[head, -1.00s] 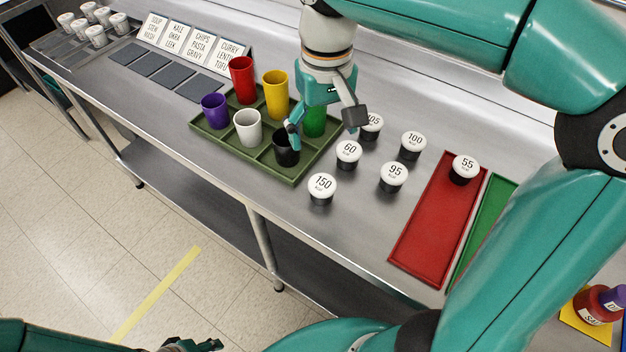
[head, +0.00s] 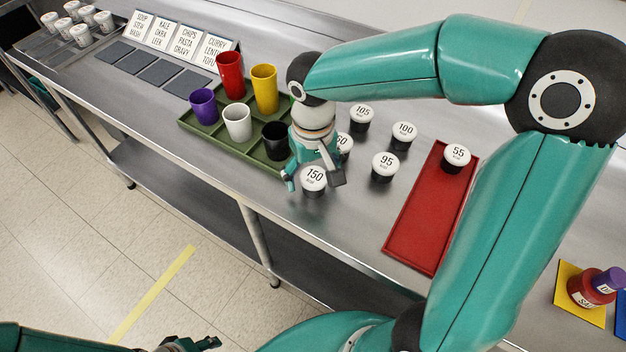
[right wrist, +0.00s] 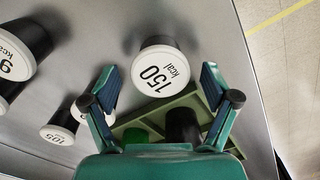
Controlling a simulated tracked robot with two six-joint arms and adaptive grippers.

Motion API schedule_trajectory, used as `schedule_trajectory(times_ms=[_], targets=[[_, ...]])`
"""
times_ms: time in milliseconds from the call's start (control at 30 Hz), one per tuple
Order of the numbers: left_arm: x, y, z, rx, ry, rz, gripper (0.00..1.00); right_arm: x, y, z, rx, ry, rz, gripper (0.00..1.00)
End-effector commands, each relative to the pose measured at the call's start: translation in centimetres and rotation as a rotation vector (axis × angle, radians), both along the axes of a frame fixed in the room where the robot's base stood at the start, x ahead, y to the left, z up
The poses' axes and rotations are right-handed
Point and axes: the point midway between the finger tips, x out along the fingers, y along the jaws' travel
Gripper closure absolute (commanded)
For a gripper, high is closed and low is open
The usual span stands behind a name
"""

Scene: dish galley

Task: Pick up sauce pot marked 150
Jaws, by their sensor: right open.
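The sauce pot marked 150 (head: 313,180) is black with a white lid and stands upright on the steel counter, right of the green tray. In the right wrist view the 150 pot (right wrist: 160,68) lies ahead of the fingertips, roughly between them. My right gripper (head: 314,183) is open and above the pot, its fingers on either side of the lid in the head view. I cannot tell whether they touch it. The right gripper (right wrist: 157,80) also shows open and empty in the right wrist view. My left gripper (head: 205,344) is partly visible at the bottom edge.
Pots marked 95 (head: 384,166), 105 (head: 360,117), 100 (head: 402,135) and a partly hidden 60 (head: 345,146) stand nearby. The 55 pot (head: 456,158) is on the red tray (head: 425,225). The green tray (head: 210,132) holds several cups. The counter in front of the 95 pot is clear.

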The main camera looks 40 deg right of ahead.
Motion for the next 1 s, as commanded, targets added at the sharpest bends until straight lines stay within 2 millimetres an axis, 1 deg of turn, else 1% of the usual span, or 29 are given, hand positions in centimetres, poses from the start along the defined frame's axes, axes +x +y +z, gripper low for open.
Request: schedule_trajectory(times_ms=[33, 100, 333, 733, 1000], targets=[[0.0, 0.0, -0.01, 0.0, 0.0, 0.0, 0.6, -0.06, 0.01, -0.57, 0.0, 0.003, 0.0, 0.14], [0.0, 0.0, -0.01, 0.0, 0.0, 0.0, 0.6, -0.02, 0.04, -0.92, 0.0, 0.001, 0.001, 0.14], [0.0, 0.0, -0.02, 0.0, 0.0, 0.0, 0.6, 0.0, 0.05, -1.01, 0.001, 0.0, 0.001, 0.14], [0.0, 0.0, -0.02, 0.0, 0.0, 0.0, 0.6, 0.01, 0.06, -0.98, 0.001, 0.0, 0.001, 0.8], [0.0, 0.0, -0.01, 0.0, 0.0, 0.0, 0.6, 0.03, 0.04, -0.88, 0.001, -0.001, 0.001, 0.8]])
